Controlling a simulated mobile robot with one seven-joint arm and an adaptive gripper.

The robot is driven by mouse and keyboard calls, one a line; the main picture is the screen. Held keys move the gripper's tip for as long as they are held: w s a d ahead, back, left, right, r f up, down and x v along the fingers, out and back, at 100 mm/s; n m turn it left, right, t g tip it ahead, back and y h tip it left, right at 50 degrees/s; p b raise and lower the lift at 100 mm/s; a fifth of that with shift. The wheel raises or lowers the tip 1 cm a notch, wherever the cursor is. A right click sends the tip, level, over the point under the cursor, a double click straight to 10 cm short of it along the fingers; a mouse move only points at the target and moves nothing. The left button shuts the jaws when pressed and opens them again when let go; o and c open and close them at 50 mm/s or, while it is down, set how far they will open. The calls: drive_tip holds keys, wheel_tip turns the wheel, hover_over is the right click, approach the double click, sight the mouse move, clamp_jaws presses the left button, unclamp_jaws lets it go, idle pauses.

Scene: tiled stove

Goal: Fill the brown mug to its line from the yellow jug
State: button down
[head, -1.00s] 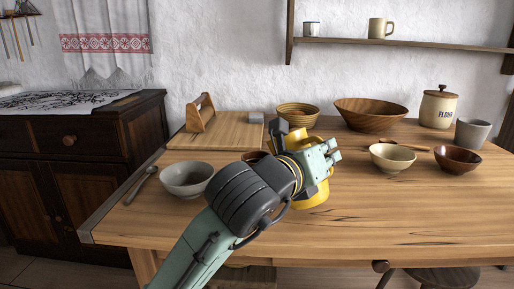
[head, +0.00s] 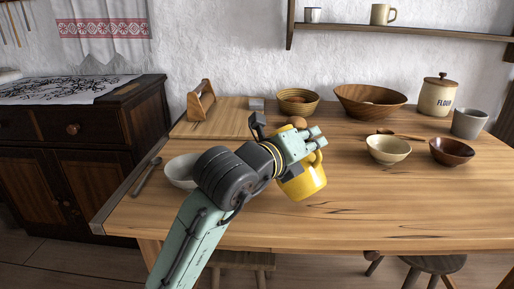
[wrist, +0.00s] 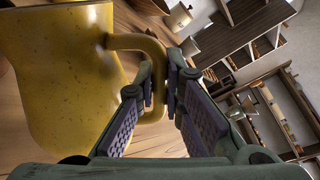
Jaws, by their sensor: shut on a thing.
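The yellow jug (head: 306,182) is at the middle of the head view, over the table and leaning a little, its upper part behind my gripper (head: 302,150). In the wrist view the jug (wrist: 60,75) fills the left side, and my gripper (wrist: 160,78) is shut on its handle. The jug's opening and contents do not show. I cannot make out the brown mug or its line. A small rounded brown thing (head: 298,122) shows just behind my gripper, too covered to identify.
A grey bowl (head: 180,172) is partly behind my arm. A cream bowl (head: 388,150), dark brown bowl (head: 452,152) and grey cup (head: 468,123) stand right. A basket (head: 298,102), wooden bowl (head: 370,100) and flour crock (head: 437,95) stand behind. The front right tabletop is clear.

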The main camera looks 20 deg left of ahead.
drive_tip(key=shift+w+a+r+n+g+h+p, duration=0.15)
drive_tip(key=shift+a+r+n+p, duration=0.3)
drive_tip(key=shift+p, duration=0.8)
drive_tip(key=shift+w+a+r+n+g+h+p, duration=0.1)
drive_tip(key=shift+w+a+r+n+p, duration=0.2)
drive_tip(key=shift+r+p, duration=0.65)
drive_tip(key=shift+w+a+r+n+g+h+p, duration=0.2)
drive_tip(key=shift+n+p, duration=0.25)
drive_tip(key=shift+p, duration=1.05)
drive_tip(key=shift+w+a+r+n+p, duration=0.25)
drive_tip(key=shift+a+r+n+p, duration=0.5)
drive_tip(key=shift+p, duration=1.6)
idle(1.9)
